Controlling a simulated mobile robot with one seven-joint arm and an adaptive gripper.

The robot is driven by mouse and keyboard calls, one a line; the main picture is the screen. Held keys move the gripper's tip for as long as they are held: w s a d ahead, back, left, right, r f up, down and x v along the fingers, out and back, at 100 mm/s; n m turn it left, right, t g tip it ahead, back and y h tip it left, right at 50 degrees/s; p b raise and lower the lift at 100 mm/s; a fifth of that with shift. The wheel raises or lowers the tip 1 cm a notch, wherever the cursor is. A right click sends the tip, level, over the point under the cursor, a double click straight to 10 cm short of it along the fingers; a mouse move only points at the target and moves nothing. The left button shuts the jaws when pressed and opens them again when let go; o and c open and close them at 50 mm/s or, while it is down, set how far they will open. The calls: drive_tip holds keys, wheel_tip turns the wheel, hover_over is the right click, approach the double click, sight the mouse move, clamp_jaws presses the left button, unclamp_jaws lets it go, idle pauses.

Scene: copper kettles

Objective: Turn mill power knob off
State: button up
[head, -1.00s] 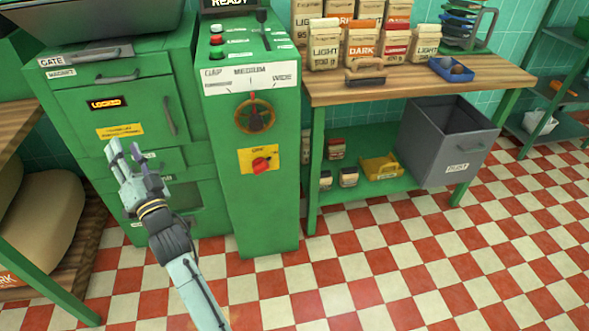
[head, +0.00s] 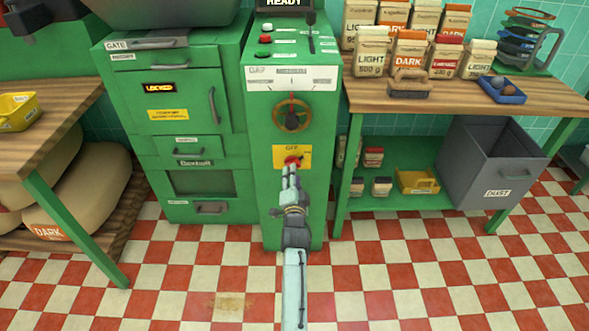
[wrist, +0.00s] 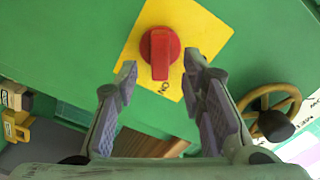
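The red mill power knob (wrist: 160,52) sits on a yellow plate (wrist: 190,22) on the green machine front. In the wrist view its raised grip runs up and down the picture, with its lower end by the letters "ON", seen upside down. My gripper (wrist: 161,72) is open, one finger on each side of the knob's lower end; I cannot tell whether they touch it. In the head view my gripper (head: 290,170) is at the yellow plate (head: 304,151) and partly hides the red knob (head: 293,161).
A brass handwheel (head: 291,115) is above the knob; it also shows in the wrist view (wrist: 270,118). Drawers marked with labels are left. A wooden bench (head: 450,97) with coffee bags and a grey dust bin (head: 487,175) are right. The checkered floor in front is clear.

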drive_tip(key=shift+w, duration=1.85)
drive_tip(key=shift+c, duration=0.4)
clamp_jaws()
